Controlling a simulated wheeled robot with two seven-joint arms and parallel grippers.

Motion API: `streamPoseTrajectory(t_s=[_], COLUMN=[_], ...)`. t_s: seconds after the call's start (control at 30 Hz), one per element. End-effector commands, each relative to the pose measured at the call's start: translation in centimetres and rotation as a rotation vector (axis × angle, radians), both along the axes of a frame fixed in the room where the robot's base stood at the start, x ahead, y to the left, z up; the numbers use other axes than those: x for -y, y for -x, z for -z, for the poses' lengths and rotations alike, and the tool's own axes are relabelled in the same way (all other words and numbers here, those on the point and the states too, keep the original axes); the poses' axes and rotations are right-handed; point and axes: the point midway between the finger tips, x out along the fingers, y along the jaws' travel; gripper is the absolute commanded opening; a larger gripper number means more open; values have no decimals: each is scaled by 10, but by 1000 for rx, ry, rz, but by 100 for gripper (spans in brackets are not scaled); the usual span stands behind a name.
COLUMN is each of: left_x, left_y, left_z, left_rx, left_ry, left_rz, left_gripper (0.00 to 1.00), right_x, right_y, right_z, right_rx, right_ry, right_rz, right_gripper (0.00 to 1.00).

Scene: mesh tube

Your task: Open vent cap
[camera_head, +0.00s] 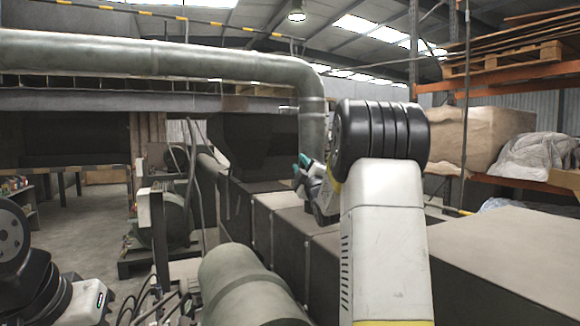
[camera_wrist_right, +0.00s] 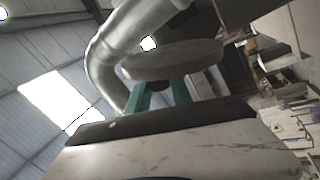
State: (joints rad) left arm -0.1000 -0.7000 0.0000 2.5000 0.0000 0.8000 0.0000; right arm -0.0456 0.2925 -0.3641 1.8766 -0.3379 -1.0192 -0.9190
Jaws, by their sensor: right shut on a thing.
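A flat grey round disc (camera_wrist_right: 172,60), which looks like the vent cap, shows in the right wrist view just beyond my right gripper. A short dark stem (camera_wrist_right: 160,84) sits under it between the green fingertips. My right gripper (camera_wrist_right: 160,92) is shut on the cap at this stem, with the disc past the fingertips. In the head view my right gripper (camera_head: 302,168) shows its teal fingertips beside the lower end of the bent pipe. I cannot make out the cap in the head view. My left gripper is out of view; only part of my left arm shows at lower left.
A large grey pipe (camera_head: 150,58) runs across the top and bends down at centre. Dark boxy ducts (camera_head: 285,235) and a green-grey cylinder (camera_head: 245,285) lie below. Shelving with a wrapped bale (camera_head: 490,140) stands at right. Open floor (camera_head: 100,225) shows at left.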

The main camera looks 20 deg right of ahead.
Motion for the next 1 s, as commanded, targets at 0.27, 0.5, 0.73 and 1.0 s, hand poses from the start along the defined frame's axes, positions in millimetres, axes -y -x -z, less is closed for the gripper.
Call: streamPoseTrajectory(t_s=[0.27, 0.5, 0.73, 1.0], left_x=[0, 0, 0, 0], left_y=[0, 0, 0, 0], left_z=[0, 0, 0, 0], left_rx=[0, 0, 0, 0], left_ry=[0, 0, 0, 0], left_rz=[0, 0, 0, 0], left_gripper=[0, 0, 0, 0], right_x=[-23, -38, -48, -53], right_y=[3, 5, 6, 7], right_z=[8, 16, 24, 28], right_rx=[32, 59, 78, 89], right_ry=[258, 457, 593, 673], right_rz=[-2, -2, -2, -1], right_gripper=[0, 0, 0, 0])
